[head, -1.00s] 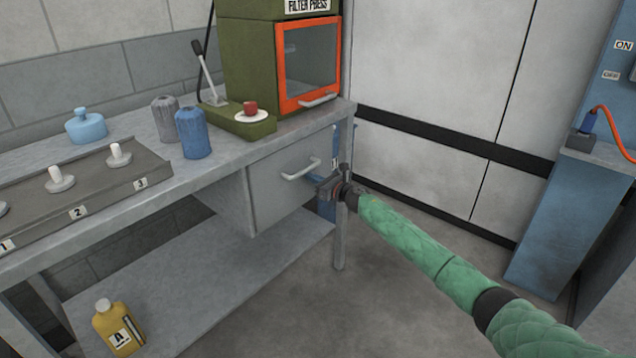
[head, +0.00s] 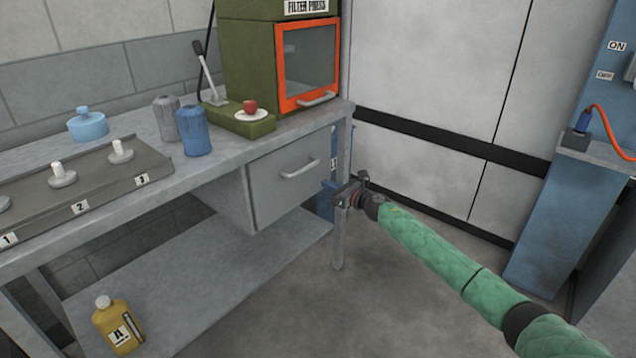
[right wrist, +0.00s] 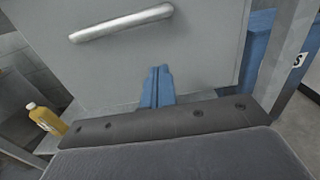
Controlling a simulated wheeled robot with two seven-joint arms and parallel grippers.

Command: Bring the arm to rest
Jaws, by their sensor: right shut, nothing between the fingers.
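My right arm (head: 440,252), in a green padded sleeve, reaches in from the lower right in the head view. Its right gripper (head: 328,187) is beside the bench's front right leg, just right of the drawer handle (head: 300,167) and apart from it. In the right wrist view the blue fingers (right wrist: 157,86) are together and empty, in front of the grey drawer front (right wrist: 190,50), with the handle above and to the left. The drawer (head: 290,190) appears shut under the bench top. My left gripper is not in view.
The bench (head: 225,160) carries a filter press (head: 250,60) with an orange-framed door, blue and grey ribbed containers, a light blue jar (head: 88,125) and a numbered rack (head: 110,188). A yellow bottle (head: 117,325) stands on the lower shelf. A blue cabinet (head: 560,190) stands right; floor between is clear.

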